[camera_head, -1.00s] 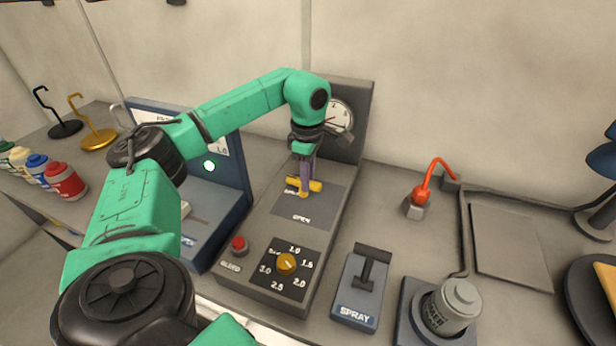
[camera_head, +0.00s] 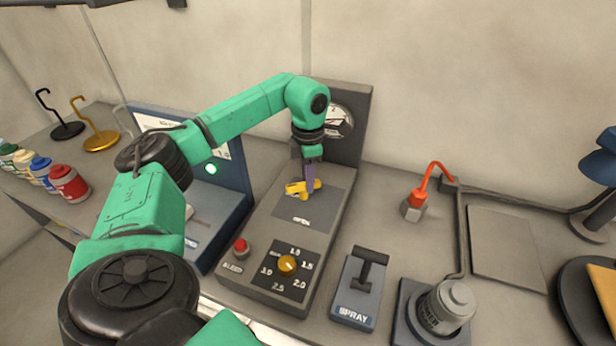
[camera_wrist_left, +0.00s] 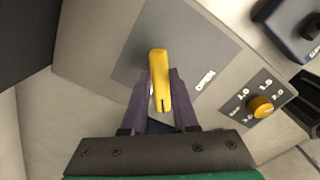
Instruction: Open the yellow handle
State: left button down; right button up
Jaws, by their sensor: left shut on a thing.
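The yellow handle (camera_head: 296,189) sits on a dark plate on top of the grey console. A printed label that reads OPEN lies on the plate in front of it. My left gripper (camera_head: 310,186) comes down on the handle from above, with its purple fingers at the handle's right part. In the left wrist view the handle (camera_wrist_left: 158,72) lies between the two fingers (camera_wrist_left: 160,100), which are shut on it. Part of the handle is hidden behind the fingers in the head view. My right gripper is not in view.
A gauge (camera_head: 339,121) stands upright behind the handle. A red button (camera_head: 240,247) and a yellow knob (camera_head: 287,265) are on the console's front.

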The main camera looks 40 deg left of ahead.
pick_arm(q)
jog(key=n, duration=0.3)
jog(key=n+p, duration=0.1)
jog(key=n, duration=0.1)
jog(key=shift+w+a+r+n, duration=0.15)
jog(key=shift+a+r+n, duration=0.1)
jog(key=shift+a+n, duration=0.05)
jog(key=n, duration=0.3)
jog(key=n+p, duration=0.1)
jog(key=shift+a+n, duration=0.25)
jog(key=shift+n, duration=0.15)
jog(key=c, duration=0.7)
grip_release()
jog(key=shift+f, duration=0.1)
